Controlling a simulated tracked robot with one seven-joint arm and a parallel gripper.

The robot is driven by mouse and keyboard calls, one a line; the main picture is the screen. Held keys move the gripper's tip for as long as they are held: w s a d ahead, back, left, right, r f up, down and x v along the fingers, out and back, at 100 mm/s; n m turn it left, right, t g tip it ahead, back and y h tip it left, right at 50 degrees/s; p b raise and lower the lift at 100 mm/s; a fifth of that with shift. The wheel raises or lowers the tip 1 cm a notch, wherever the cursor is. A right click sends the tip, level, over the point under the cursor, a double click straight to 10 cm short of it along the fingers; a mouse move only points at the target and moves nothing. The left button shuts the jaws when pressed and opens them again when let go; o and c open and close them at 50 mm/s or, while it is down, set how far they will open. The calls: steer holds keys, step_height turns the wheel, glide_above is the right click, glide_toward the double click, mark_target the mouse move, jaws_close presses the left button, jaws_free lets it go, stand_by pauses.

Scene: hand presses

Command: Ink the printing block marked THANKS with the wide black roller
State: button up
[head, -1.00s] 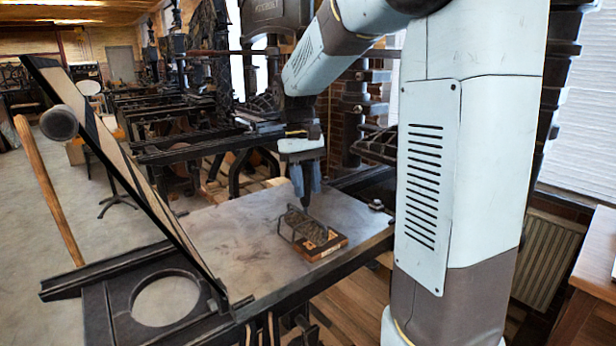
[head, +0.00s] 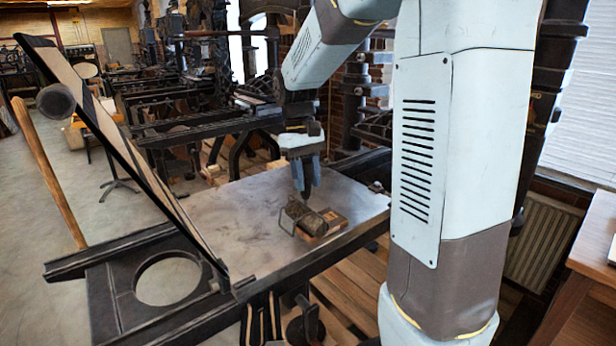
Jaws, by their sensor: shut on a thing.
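My gripper (head: 306,188) points down over the press bed, shut on the upright handle of a dark roller (head: 302,213). The roller has a wire frame that reaches toward the left front. A small wooden printing block (head: 334,217) lies flat on the metal bed (head: 235,215), under and to the right of the roller. The roller covers the block's left part. I cannot tell for sure whether the roller touches the block's face. The marking on the block is too small to read.
A raised hinged frame (head: 110,140) leans over the left side of the bed, above a dark panel with a round hole (head: 168,282). A wooden handle (head: 48,172) stands at far left. A wooden table (head: 578,290) is at right. The bed's left part is clear.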

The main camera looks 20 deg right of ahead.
steer(key=shift+f, duration=0.3)
stand_by(0.6)
steer(key=shift+d, duration=0.1)
